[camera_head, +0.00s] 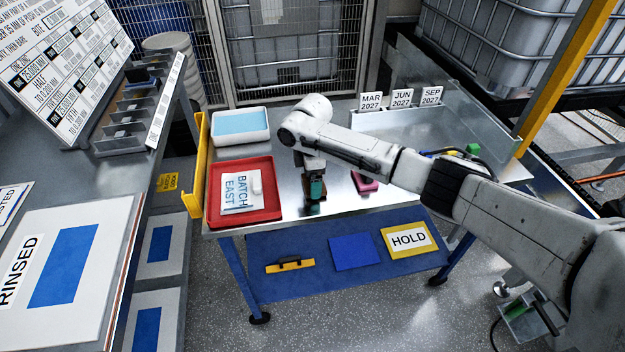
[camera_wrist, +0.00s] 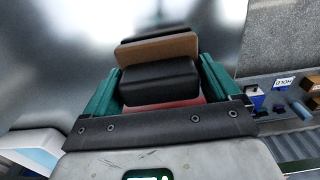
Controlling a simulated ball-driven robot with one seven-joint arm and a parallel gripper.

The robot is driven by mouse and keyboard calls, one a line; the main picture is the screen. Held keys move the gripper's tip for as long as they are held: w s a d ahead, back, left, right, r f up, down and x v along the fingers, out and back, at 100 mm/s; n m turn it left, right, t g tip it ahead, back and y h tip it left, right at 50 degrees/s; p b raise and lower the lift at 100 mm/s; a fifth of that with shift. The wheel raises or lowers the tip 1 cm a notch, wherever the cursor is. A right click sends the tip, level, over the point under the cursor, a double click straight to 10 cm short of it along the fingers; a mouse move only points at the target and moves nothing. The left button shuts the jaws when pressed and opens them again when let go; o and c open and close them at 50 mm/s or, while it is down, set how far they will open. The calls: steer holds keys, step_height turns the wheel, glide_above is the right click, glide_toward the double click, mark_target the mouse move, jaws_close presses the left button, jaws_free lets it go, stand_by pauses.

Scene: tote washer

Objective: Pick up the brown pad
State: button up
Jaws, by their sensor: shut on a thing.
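My gripper (camera_head: 316,197) points down over the metal table top (camera_head: 290,149), in the middle of the table. In the wrist view its two teal fingers (camera_wrist: 160,86) stand on either side of a block with black parts and a brown layer, the brown pad (camera_wrist: 157,48). The fingers are shut on it. A reddish strip shows at the near side of the black part. In the head view the gripper mostly hides the pad. I cannot tell whether the pad touches the table.
A red tray (camera_head: 214,215) with a labelled white packet (camera_head: 241,191) lies left of my gripper. A white tub (camera_head: 240,125) with a blue inside stands behind it. A magenta object (camera_head: 364,182) sits close on the right. Dated card holders (camera_head: 401,98) stand at the back.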

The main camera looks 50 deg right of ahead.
steer(key=shift+r, duration=0.35)
steer(key=s+r, duration=0.1)
steer(key=r, duration=0.1)
steer(key=s+r, duration=0.2)
steer(key=s+r+b, duration=0.1)
steer(key=r, duration=0.2)
steer(key=shift+s+a+r, duration=0.1)
steer(key=shift+s+a, duration=0.1)
steer(key=shift+a, duration=0.2)
steer(key=s+a+r, duration=0.1)
steer(key=s+r, duration=0.1)
steer(key=s, duration=0.2)
steer(key=s+r+p, duration=0.1)
steer(key=s+r, duration=0.1)
steer(key=s, duration=0.3)
steer(key=shift+s+a+r, duration=0.2)
steer(key=shift+a+r, duration=0.15)
steer(key=o, duration=0.5)
steer(key=c, duration=0.9)
steer(key=shift+c, duration=0.2)
